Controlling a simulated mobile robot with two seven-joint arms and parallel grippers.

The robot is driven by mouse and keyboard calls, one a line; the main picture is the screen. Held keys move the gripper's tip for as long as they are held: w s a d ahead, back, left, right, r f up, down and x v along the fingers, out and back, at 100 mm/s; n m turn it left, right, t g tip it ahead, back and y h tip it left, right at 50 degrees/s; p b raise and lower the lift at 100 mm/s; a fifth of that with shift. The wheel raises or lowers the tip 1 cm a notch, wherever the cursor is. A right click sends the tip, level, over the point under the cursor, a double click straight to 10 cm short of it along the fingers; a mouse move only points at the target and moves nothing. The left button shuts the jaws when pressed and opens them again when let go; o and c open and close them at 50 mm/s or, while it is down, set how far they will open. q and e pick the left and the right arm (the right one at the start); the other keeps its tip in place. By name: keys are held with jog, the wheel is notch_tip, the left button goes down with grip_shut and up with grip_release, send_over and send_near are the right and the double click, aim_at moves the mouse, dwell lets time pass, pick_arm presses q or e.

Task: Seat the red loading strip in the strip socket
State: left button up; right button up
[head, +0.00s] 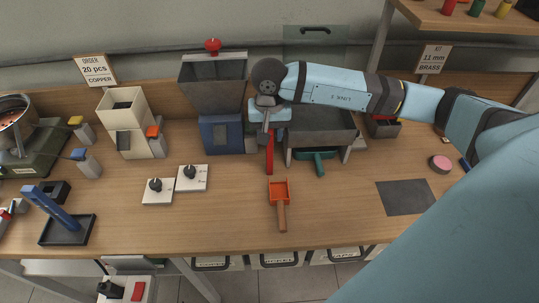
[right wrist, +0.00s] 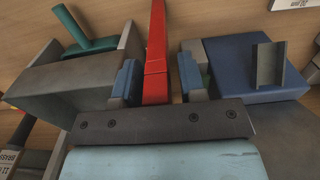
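The red loading strip (head: 269,152) stands roughly upright below my right gripper (head: 268,118), between the blue-fronted hopper unit and the grey tray. In the right wrist view the strip (right wrist: 156,55) runs between the two blue finger pads of the right gripper (right wrist: 160,80). It lies close to the left pad, with a narrow gap at the right pad, so the fingers look slightly open around it. The strip's upper end is hidden by the gripper in the head view. I cannot make out the strip socket clearly. My left gripper is out of view.
The hopper unit (head: 220,130) stands close left of the gripper, the grey tray (head: 320,138) close right. An orange scoop (head: 280,192) lies in front. Two white knob plates (head: 158,192) lie left of it. A dark mat (head: 405,197) lies right; bare table surrounds the scoop.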

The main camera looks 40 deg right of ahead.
grip_shut()
